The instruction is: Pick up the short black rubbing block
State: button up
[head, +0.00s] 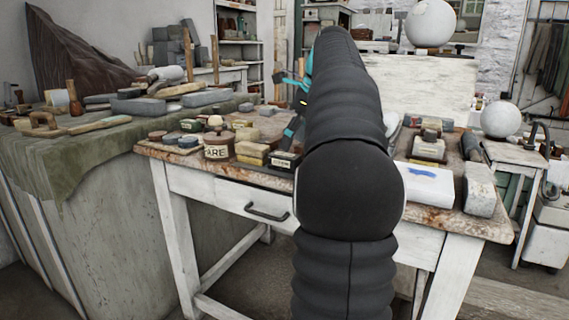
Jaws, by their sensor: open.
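A small black block with a pale label on its front (284,160) lies near the front edge of the worktable, just left of my arm; it looks like the short black rubbing block. A longer dark block (471,147) lies at the table's right side. My gripper (285,109) shows only in part, as dark and teal pieces left of my arm. It is open, with one finger high and one low above the table, the low one just above and behind the small black block. My arm hides the rest of the gripper and the table's middle.
The worktable (165,152) carries a lettered pot (218,145), yellowish blocks (251,152), a white slab with a blue mark (430,184) and a grey stone block (480,190). A cloth-covered bench (60,160) stands left. Plaster spheres (500,119) stand behind right.

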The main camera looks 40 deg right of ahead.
aim_at(284, 154)
jog(key=shift+w+b+x, duration=0.2)
jog(key=shift+b+x, duration=0.45)
jog(key=shift+x, duration=2.3)
jog(key=shift+r, duration=0.15)
grip_shut()
jog(key=shift+r, duration=0.55)
jog(key=v, duration=0.1)
jog(key=p+v, duration=0.1)
jog(key=v, duration=0.1)
jog(key=shift+w+r+p, duration=0.25)
jog(key=shift+r+p, duration=0.05)
jog(key=shift+r, duration=0.15)
jog(key=s+d+r, duration=0.6)
jog(key=s, duration=0.3)
jog(key=shift+d, duration=0.15)
jog(key=shift+r, duration=0.15)
